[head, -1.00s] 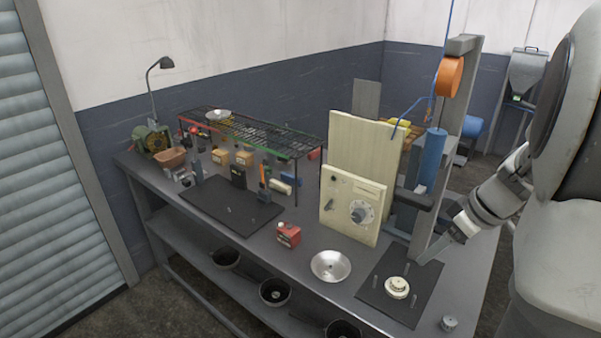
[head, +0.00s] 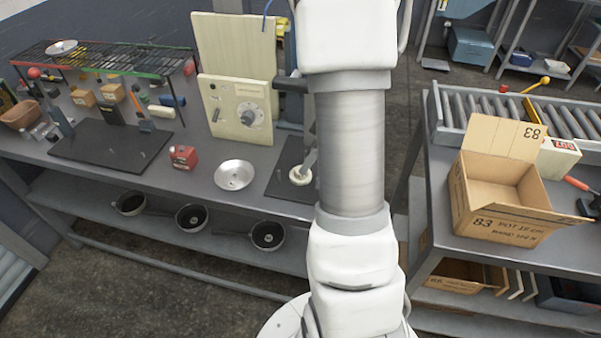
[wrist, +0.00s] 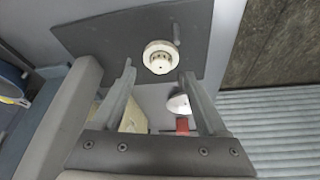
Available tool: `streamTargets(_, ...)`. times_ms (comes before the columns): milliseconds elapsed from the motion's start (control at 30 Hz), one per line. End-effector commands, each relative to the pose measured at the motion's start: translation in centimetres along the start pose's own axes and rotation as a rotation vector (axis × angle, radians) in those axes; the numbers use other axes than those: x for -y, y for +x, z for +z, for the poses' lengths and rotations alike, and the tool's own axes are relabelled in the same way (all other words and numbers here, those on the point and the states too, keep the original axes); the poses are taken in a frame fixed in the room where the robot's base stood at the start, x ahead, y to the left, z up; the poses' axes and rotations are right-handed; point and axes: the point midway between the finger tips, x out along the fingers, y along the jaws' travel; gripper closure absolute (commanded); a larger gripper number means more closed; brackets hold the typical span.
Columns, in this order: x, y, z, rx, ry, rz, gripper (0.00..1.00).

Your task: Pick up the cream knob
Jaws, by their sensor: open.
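The cream knob (head: 300,176) is a round, stepped piece lying on a dark mat (head: 282,181) on the bench, partly hidden by my arm in the head view. In the wrist view the cream knob (wrist: 161,57) shows just beyond the fingertips, roughly centred between them. My gripper (wrist: 158,75) is open and empty, one finger on each side of the knob's line. I cannot tell how high the fingertips are above the mat.
A shallow metal bowl (head: 234,175) and a red box (head: 183,157) stand left of the mat. A cream control panel (head: 236,109) stands behind. In the wrist view a small peg (wrist: 176,33) rises beside the knob. A cardboard box (head: 497,196) is on the right-hand table.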

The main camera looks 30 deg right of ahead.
Motion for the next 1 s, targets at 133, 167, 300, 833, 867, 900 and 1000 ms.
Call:
streamTargets(133, 0.2, 1.1, -0.2, 0.001, 0.0, -0.004, 0.24)
streamTargets(167, 0.2, 1.6, -0.2, 0.003, -0.002, -0.004, 0.24)
streamTargets(300, 0.2, 3.4, -0.5, 0.002, 0.0, -0.004, 0.24)
streamTargets(833, 0.1, 5.2, -0.5, -0.001, -0.001, 0.0, 0.38)
streamTargets(867, 0.1, 5.2, -0.5, -0.001, -0.001, 0.0, 0.44)
streamTargets(900, 0.1, 5.2, -0.5, -0.001, -0.001, 0.0, 0.51)
streamTargets(1000, 0.1, 5.2, -0.5, -0.001, -0.001, 0.0, 0.69)
